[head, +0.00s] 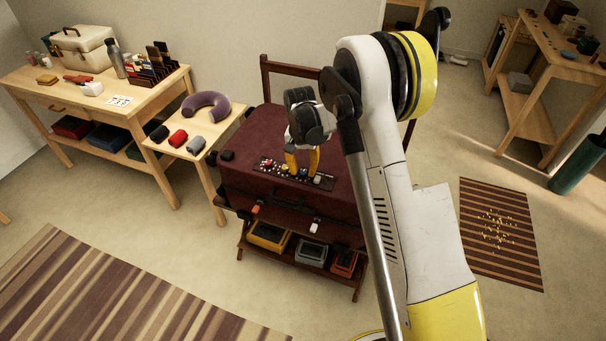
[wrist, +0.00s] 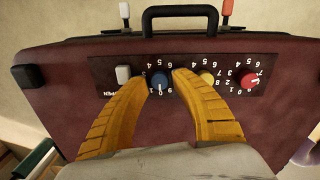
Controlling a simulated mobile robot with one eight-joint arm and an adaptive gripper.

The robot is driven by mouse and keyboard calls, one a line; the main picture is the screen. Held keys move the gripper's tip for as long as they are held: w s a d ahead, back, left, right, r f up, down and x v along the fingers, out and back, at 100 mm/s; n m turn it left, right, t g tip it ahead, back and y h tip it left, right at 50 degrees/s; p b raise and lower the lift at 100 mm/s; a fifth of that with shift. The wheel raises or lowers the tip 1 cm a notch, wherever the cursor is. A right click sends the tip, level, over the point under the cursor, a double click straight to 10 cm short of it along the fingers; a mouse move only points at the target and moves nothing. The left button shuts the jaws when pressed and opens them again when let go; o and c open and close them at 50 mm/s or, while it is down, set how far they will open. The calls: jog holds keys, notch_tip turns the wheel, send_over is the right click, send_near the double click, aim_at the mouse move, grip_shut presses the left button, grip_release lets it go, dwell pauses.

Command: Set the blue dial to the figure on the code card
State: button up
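The blue dial (wrist: 160,80) is on a dark panel (wrist: 100,68) on the maroon suitcase (head: 240,150). Its white mark points down in the wrist view, near a printed 0. My gripper (wrist: 161,76) is open, with one orange finger on each side of the blue dial and small gaps apparently showing. In the head view my gripper (head: 303,172) comes down over the panel. A yellow dial (wrist: 207,78) and a red dial (wrist: 250,81) sit to the right of it. A white card (head: 119,101) with small marks lies on the left table; I cannot read it.
A pale switch (wrist: 123,73) is left of the blue dial, close to my left finger. The black handle (wrist: 180,14) stands at the suitcase edge. A neck pillow (head: 206,106) lies on the side table. A rack with trays (head: 268,235) is below the suitcase.

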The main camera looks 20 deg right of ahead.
jog(key=shift+f, duration=0.2)
grip_shut()
jog(key=shift+n, duration=3.4)
